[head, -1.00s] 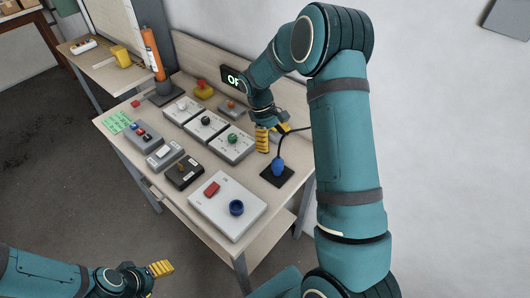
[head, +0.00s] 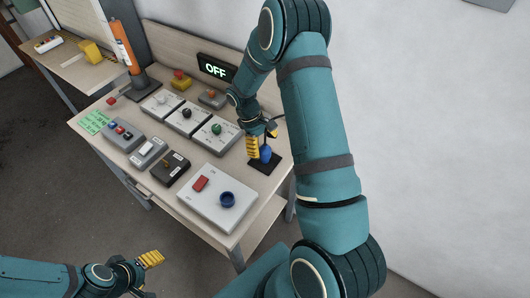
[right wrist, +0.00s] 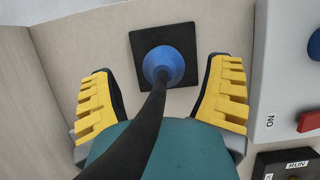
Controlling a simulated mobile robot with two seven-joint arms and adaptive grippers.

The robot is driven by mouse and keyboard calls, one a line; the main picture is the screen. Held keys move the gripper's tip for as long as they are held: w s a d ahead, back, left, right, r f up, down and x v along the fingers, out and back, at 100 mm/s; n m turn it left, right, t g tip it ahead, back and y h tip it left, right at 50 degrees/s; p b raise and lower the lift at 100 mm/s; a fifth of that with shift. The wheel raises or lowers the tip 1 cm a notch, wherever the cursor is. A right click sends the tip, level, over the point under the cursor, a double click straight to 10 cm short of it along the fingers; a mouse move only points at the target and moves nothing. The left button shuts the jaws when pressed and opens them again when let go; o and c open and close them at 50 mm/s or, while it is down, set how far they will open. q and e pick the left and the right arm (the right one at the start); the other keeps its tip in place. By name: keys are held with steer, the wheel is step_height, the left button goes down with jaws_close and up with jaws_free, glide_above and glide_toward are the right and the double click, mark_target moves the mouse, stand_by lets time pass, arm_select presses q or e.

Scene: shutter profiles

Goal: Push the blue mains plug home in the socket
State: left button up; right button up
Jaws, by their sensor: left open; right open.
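The blue mains plug (head: 265,153) stands upright on the black square socket (head: 258,165) at the right end of the bench. In the right wrist view the plug (right wrist: 169,62) sits within the outline of the black socket plate (right wrist: 140,42), and its black cable runs toward the camera. How deep the plug sits cannot be told. My right gripper (head: 262,146) is open, its yellow fingers on either side of the cable and plug; the wrist view shows the gripper (right wrist: 162,90) apart from the plug. My left gripper (head: 150,275) is open and empty at the lower left, away from the bench.
Several switch boxes and dial panels (head: 217,131) fill the bench to the left. A display (head: 217,68) reads OFF. An orange cylinder (head: 126,45) stands at the back left.

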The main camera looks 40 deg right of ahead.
mark_target(267, 154)
steer(key=x, duration=0.4)
steer(key=shift+s+a+f, duration=0.1)
steer(key=shift+a+f, duration=0.05)
steer(key=c, duration=1.3)
